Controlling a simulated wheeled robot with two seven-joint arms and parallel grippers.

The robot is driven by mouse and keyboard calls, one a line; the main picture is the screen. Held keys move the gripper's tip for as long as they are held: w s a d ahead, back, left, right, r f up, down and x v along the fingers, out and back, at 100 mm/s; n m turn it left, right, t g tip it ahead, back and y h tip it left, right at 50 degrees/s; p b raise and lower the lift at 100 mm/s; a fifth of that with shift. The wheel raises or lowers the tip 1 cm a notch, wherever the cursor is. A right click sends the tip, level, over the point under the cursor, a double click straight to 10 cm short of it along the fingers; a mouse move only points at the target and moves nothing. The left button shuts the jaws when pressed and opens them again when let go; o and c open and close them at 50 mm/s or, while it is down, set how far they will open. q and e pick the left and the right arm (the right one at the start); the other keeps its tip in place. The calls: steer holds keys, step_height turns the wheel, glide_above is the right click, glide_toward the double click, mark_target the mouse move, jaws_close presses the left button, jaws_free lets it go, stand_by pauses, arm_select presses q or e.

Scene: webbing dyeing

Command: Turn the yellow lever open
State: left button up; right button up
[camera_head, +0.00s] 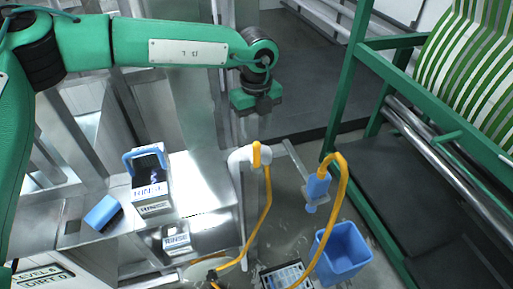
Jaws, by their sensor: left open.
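The yellow lever (256,155) stands upright on a pale pipe elbow (240,157) at the top of a post near the middle of the view. A yellow hose (265,208) runs down beside the post. My left gripper (256,108) hangs from the green arm above the lever, with a gap between them in the picture. It is open and nothing shows between its fingers, which are small and partly hidden by the gripper body. My right gripper is not in view.
A blue nozzle (317,188) on a looped hose hangs right of the post, above a blue bucket (343,252). A blue-handled box (150,190), a blue block (103,213) and a RINSE container (176,239) stand left. A green frame (344,85) bounds the right.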

mark_target(256, 152)
arm_select(q)
step_height(256, 152, down, 9)
steer(key=p, duration=0.4)
steer(key=shift+f, duration=0.55)
jaws_close()
